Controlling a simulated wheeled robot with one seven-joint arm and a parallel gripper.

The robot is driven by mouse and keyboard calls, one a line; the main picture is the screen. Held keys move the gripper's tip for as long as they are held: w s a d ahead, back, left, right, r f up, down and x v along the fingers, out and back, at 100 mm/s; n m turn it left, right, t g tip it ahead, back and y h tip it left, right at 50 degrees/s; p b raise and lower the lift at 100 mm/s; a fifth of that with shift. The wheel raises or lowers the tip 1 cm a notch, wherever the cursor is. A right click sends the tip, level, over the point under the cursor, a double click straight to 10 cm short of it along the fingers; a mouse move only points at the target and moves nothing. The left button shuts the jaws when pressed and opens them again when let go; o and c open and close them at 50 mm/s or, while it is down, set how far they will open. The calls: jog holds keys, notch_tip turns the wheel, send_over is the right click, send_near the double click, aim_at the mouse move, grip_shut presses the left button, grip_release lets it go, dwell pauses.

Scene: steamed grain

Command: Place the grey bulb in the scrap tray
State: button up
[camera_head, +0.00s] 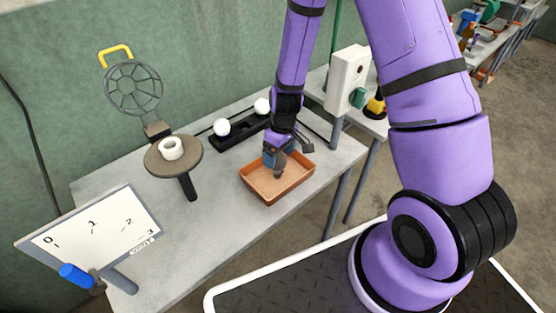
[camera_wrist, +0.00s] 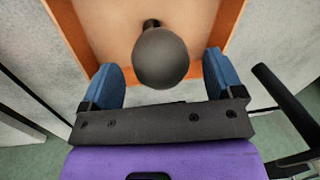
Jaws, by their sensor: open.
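The grey bulb (camera_wrist: 162,58) shows in the wrist view between my two blue fingers, with a gap on each side and its dark base toward the tray's far side. The orange-brown scrap tray (camera_head: 270,198) stands on the grey table; its rim also shows in the wrist view (camera_wrist: 67,27). My gripper (camera_head: 278,160) is open and low over the tray, its fingers pointing down; it also shows in the wrist view (camera_wrist: 161,68). In the head view the bulb is mostly hidden by the gripper. I cannot tell whether it rests on the tray floor.
Two white bulbs (camera_head: 222,127) sit on a black holder (camera_head: 240,131) behind the tray. A round stand (camera_head: 174,160) with a white ring and a raised wire guard (camera_head: 133,88) is at left. A numbered dial board (camera_head: 95,235) stands front left. A white switch box (camera_head: 347,78) is at right.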

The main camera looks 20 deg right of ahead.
jog(key=r, duration=0.3)
jog(key=d+r, duration=0.1)
jog(key=r, duration=0.5)
jog(key=shift+w+d+r, duration=0.15)
jog(key=shift+w, duration=0.2)
jog(key=s+d+r+m+t, duration=0.15)
jog(key=s+r, duration=0.25)
jog(key=r, duration=0.6)
jog(key=s+d+r+m+t, duration=0.1)
jog(key=s+r+t, duration=0.15)
jog(key=r, duration=0.85)
jog(key=s+d+r+m+t, duration=0.1)
jog(key=s+r, duration=0.4)
jog(key=s, duration=0.3)
jog(key=s+d+r+m+t+h, duration=0.1)
jog(key=s+d+r+m, duration=0.1)
jog(key=s+r, duration=0.3)
jog(key=s, duration=0.3)
jog(key=shift+s+r+h, duration=0.2)
jog(key=shift+r+h, duration=0.05)
jog(key=shift+h, duration=0.05)
